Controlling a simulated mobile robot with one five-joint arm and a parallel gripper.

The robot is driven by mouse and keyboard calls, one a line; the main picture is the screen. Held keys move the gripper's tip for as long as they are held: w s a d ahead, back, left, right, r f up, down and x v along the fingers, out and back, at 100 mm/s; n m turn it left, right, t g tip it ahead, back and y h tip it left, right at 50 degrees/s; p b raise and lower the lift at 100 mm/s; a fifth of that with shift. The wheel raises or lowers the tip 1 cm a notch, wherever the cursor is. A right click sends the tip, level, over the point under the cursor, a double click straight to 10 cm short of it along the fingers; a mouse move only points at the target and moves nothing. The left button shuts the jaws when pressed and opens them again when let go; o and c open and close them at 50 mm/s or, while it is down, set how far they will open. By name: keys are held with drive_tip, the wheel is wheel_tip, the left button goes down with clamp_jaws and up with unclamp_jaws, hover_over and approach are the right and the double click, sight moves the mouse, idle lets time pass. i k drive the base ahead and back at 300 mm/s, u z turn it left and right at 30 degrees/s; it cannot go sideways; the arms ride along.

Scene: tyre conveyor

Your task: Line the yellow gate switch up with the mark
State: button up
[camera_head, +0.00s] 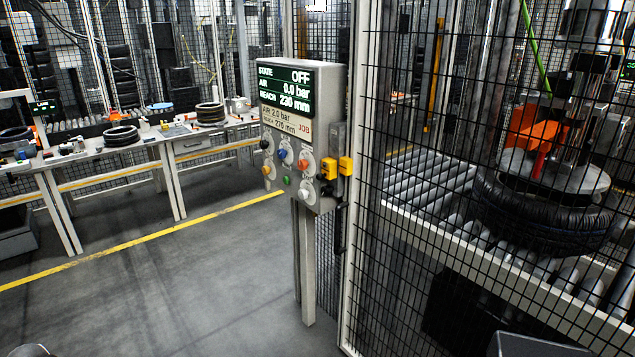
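A grey control panel (328,82) stands on a post in the middle of the view. Its front carries several knobs on round pale dials. One is a small yellow knob (267,170) at the lower left, which seems to hang downward. Two yellow blocks (328,169) (346,166) sit at the panel's right edge, by the fence post. I cannot tell which yellow part is the gate switch. The marks around the dials are too small to read.
The panel's screen (286,90) reads OFF, 0.0 bar and 230 mm. A mesh fence (395,240) closes off the roller conveyor and tyre (545,222) on the right. A workbench (85,158) stands at the left. Floor (190,285) before the panel is clear.

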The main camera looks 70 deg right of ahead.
sight(328, 165)
drive_tip(key=z, duration=0.15)
drive_tip(key=i, duration=0.9)
drive_tip(key=u, duration=0.1)
